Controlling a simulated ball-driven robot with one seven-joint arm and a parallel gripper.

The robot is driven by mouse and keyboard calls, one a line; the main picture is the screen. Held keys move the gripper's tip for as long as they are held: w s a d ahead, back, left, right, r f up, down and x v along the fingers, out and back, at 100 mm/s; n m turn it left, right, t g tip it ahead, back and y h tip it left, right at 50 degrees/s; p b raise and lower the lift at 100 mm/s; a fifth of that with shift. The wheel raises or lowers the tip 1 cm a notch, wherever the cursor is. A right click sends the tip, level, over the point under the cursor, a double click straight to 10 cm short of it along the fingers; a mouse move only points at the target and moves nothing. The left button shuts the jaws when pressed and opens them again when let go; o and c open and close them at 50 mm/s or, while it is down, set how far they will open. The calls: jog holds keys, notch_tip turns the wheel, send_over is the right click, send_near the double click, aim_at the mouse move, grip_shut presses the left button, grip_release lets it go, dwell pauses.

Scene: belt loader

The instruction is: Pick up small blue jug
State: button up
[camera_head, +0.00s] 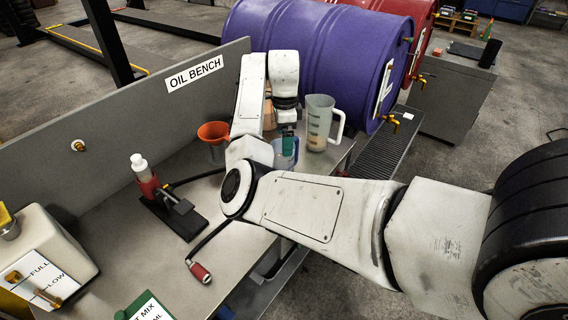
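The small blue jug (284,160) stands on the bench behind my arm's elbow, near the bench's right end. It is translucent blue, and my arm hides its left and lower parts. My gripper (288,142) points down from the wrist right at the jug's top, with a green fingertip part overlapping its rim. I cannot tell whether the fingers touch the jug or are closed on it.
A larger clear measuring jug (318,125) stands just right of the blue jug. An orange funnel (213,132) is at its left. A purple drum (310,50) is behind.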

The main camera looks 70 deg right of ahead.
aim_at(287, 161)
notch_tip(287, 161, down, 5)
jog(key=shift+s+d+r+p, duration=0.1)
jog(key=shift+p, duration=0.55)
jog(key=shift+c, duration=0.4)
jog(key=c, duration=1.5)
jog(key=shift+r, duration=0.1)
jog(key=shift+c, duration=0.3)
